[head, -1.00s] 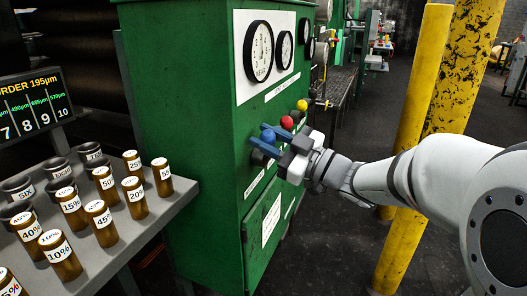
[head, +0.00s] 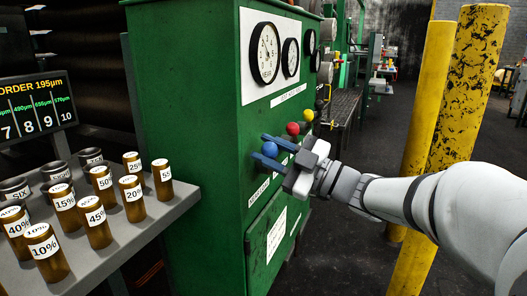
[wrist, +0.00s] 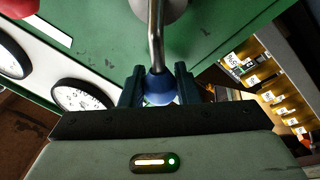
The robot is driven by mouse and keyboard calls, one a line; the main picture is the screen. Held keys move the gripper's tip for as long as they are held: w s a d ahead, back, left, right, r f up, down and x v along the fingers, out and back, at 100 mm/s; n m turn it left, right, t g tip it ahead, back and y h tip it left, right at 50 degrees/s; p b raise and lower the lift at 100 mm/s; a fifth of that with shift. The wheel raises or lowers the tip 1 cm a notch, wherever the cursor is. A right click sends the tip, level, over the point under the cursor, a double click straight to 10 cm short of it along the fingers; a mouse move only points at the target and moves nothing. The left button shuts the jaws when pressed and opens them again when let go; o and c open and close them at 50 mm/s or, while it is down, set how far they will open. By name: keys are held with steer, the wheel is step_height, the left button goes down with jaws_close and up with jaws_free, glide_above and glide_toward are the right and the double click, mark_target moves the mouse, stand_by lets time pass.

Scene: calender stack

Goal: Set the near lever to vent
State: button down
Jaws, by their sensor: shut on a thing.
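The near lever has a blue ball knob (head: 270,149) on the front of the green cabinet (head: 190,120). My gripper (head: 269,152) is shut on this knob, with one blue finger on either side. In the wrist view the blue knob (wrist: 160,90) sits between the fingertips, and its metal rod (wrist: 156,35) runs up to a pale round mount. The red knob (head: 292,128) and the yellow knob (head: 307,115) are farther along the row, apart from my gripper. The lever's position markings cannot be read.
Dial gauges (head: 265,53) are above the levers. A grey shelf (head: 120,238) with several labelled brown bottles stands at left, below an order screen (head: 36,106). Yellow posts (head: 428,90) stand at right, close behind my arm. Dark floor shows between cabinet and posts.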

steer(key=shift+w+f, duration=0.1)
steer(key=shift+f, duration=0.15)
steer(key=c, duration=1.3)
jaws_free()
steer(key=shift+d, duration=0.15)
steer(key=shift+o, duration=0.9)
steer(key=shift+r, duration=0.15)
steer(key=p+v, duration=0.1)
steer(key=v, duration=0.6)
steer(key=shift+d, duration=0.3)
